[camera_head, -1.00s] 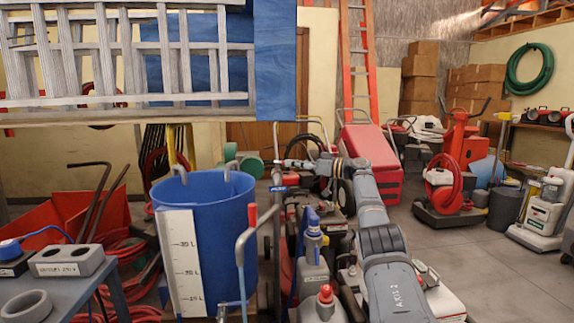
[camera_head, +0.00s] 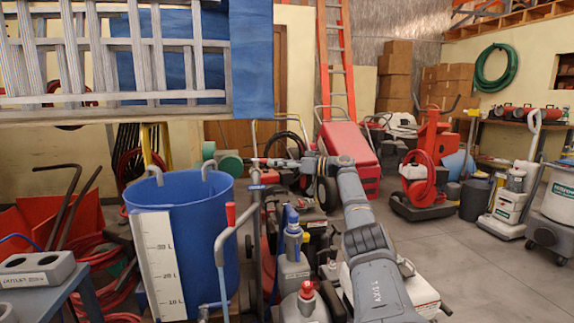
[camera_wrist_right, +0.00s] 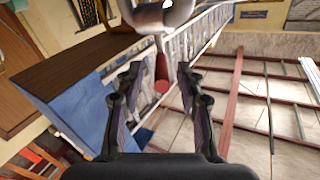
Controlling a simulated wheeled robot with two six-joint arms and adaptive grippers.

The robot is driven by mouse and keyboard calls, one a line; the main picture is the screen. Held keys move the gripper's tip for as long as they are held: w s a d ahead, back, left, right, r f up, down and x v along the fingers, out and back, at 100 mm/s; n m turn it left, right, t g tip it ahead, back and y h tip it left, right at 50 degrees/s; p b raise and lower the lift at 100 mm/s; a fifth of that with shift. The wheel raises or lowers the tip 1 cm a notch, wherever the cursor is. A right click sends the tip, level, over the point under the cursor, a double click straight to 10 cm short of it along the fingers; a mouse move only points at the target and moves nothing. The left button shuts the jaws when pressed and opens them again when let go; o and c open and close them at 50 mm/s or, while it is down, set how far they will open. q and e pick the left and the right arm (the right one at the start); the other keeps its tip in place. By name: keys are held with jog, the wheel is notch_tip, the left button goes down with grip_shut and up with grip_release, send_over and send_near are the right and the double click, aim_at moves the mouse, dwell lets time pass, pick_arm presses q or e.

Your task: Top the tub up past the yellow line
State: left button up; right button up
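The blue tub (camera_head: 205,235) stands at the left front, with a white gauge strip (camera_head: 160,265) marked in litres on its side. I see its inner back wall but no water surface. No yellow line is readable on the strip. My right gripper (camera_head: 256,163) is at the end of the grey arm, above and right of the tub rim. In the right wrist view its two fingers (camera_wrist_right: 159,76) are apart. A red cylinder (camera_wrist_right: 162,76) shows between or beyond the fingertips, below a shiny metal part; contact cannot be told. My left gripper is out of view.
A grey bent bar with a red tip (camera_head: 231,214) stands right of the tub. Bottles (camera_head: 293,245) and machines crowd beside it. A grey socketed block (camera_head: 38,270) sits on a bench at left. A ladder (camera_head: 150,55) hangs above. Open floor (camera_head: 470,270) lies at right.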

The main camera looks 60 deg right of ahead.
jog(key=v, duration=0.5)
jog(key=shift+s, duration=0.2)
jog(key=shift+c, duration=0.4)
